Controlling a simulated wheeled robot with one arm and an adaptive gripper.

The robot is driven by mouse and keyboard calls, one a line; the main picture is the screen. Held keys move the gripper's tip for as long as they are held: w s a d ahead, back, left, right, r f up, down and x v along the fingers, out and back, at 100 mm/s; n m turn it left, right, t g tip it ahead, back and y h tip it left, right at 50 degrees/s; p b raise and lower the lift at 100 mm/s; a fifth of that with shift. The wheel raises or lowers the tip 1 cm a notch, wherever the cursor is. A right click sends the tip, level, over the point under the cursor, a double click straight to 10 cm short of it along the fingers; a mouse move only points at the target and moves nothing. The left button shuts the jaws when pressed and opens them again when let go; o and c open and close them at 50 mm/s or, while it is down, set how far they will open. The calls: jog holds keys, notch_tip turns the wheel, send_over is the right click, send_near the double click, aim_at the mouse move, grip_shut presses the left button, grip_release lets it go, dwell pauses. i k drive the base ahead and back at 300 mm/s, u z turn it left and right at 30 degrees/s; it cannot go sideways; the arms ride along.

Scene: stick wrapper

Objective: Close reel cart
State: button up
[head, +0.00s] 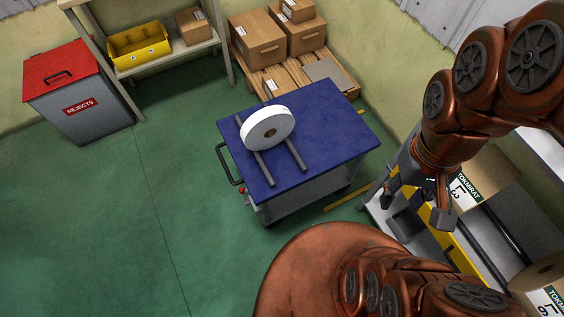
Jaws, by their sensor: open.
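The reel cart (330,130) stands near the middle of the head view, with a flat blue top and grey sides. The cart's far and right sides are hidden.
A red-lidded rejects bin (95,107) stands at the left. A shelf with a yellow bin (139,45) and cardboard boxes (258,38) on a pallet line the back. A grey and yellow machine (455,250) with labelled rolls is at the right. The green floor at left is clear.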

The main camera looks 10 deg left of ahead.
aim_at(328, 133)
jog(key=z, duration=0.95)
jog(key=k, duration=1.05)
jog(key=u, duration=1.5)
jog(key=i, duration=1.05)
jog(key=u, duration=1.65)
